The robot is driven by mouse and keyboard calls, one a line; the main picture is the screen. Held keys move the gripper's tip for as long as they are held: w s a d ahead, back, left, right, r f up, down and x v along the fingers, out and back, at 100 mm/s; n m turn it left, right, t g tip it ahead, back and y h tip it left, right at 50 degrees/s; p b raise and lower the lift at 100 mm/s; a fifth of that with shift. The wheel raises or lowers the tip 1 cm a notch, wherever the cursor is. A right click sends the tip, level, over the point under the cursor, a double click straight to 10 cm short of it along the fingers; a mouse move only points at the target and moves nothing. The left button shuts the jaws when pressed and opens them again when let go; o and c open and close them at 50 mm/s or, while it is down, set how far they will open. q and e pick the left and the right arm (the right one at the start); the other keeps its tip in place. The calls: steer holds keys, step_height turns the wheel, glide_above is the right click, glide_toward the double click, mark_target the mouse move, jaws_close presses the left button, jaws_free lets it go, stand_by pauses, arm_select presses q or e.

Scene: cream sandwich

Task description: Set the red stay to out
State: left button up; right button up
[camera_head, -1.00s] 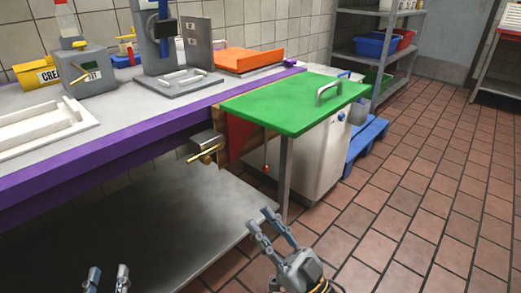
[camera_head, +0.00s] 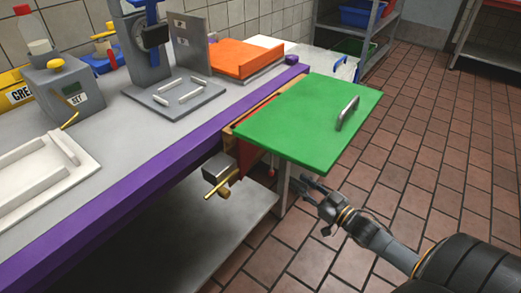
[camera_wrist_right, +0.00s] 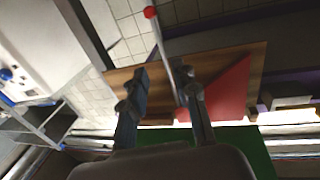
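The green flap board (camera_head: 310,125) sits level at the end of the purple-edged counter. Under it, a red triangular panel (camera_head: 246,160) shows beside the wooden end piece; in the right wrist view the red panel (camera_wrist_right: 225,92) lies against a wooden board. A thin rod with a red ball tip (camera_wrist_right: 151,12) runs past the fingers there; the red ball (camera_head: 271,170) is small in the head view. I cannot tell whether the stay is the panel or the rod. My right gripper (camera_head: 303,183) is open below the flap's near edge, its fingers apart. My left gripper is out of view.
A brass-handled latch box (camera_head: 220,178) juts from the counter's end near the flap. A metal handle (camera_head: 347,113) stands on the flap. A lower grey shelf (camera_head: 190,240) lies beneath the counter. Open tiled floor is at the right.

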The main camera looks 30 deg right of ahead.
mark_target(271, 171)
arm_select(q)
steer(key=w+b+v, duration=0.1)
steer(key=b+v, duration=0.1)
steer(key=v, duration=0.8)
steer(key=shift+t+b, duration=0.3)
steer(key=shift+b, duration=0.1)
arm_select(e)
steer(key=shift+w+a, duration=0.4)
steer(key=shift+w, duration=1.8)
steer(key=shift+w+a, duration=0.45)
steer(key=shift+w, duration=1.75)
steer(key=shift+w+a, duration=0.4)
steer(key=shift+w, duration=1.8)
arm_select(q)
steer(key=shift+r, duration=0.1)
arm_select(e)
steer(key=shift+c, duration=0.4)
jaws_close()
